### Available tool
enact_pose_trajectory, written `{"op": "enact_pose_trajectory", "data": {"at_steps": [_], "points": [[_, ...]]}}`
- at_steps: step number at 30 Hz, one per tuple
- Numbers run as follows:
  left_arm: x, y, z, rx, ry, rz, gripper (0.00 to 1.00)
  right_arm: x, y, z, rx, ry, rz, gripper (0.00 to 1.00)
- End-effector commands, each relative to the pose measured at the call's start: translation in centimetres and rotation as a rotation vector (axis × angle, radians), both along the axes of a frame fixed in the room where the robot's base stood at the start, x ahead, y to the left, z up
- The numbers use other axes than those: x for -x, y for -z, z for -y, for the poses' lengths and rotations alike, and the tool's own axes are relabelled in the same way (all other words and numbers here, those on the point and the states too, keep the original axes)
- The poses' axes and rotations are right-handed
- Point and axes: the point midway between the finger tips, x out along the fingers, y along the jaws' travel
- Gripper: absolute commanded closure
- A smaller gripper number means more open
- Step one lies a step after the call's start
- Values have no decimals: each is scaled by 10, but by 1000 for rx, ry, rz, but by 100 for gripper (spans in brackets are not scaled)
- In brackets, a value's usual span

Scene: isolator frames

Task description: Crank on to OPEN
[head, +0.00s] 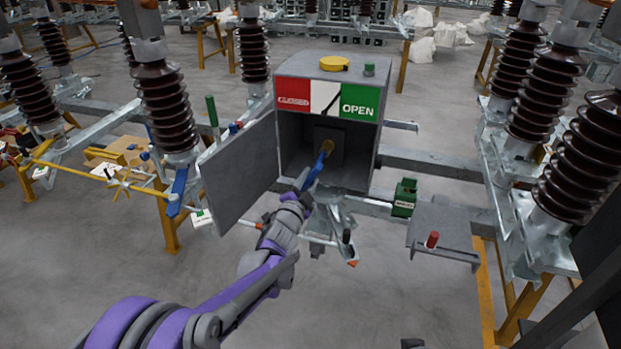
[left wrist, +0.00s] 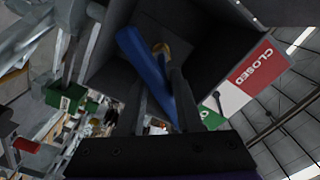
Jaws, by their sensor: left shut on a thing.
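The grey drive box (head: 330,70) stands open in the middle of the head view. Its label has a red CLOSED field (head: 293,95), a white middle and a green OPEN field (head: 359,103). A thin dark pointer (head: 332,98) lies over the white part, its upper end leaning toward the green. The blue crank (head: 319,165) sits on a brass-coloured shaft (head: 327,146) inside and slopes down to the left. My left gripper (head: 304,184) is shut on the crank, which also shows between the fingers in the left wrist view (left wrist: 147,65).
The box's door (head: 240,170) hangs open at the left, close to my left arm. A green block (head: 404,198) and a grey shelf with a red knob (head: 432,240) are at the right. Brown insulators (head: 168,110) stand on both sides. Bare floor lies in front.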

Motion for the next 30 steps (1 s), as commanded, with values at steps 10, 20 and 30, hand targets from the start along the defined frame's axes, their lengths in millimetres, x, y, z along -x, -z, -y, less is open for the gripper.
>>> {"op": "enact_pose_trajectory", "data": {"at_steps": [10, 20, 30], "points": [[-3, -7, -6, -322, -7, 104, 100, -9, -22, 0, 0, 0, 17, 50], [-4, -12, -7, -639, -8, 206, 100, -20, -44, 0, 0, 0, 37, 50], [-3, -12, -7, -843, -5, 271, 100, -26, -56, 0, 0, 0, 50, 50]]}}
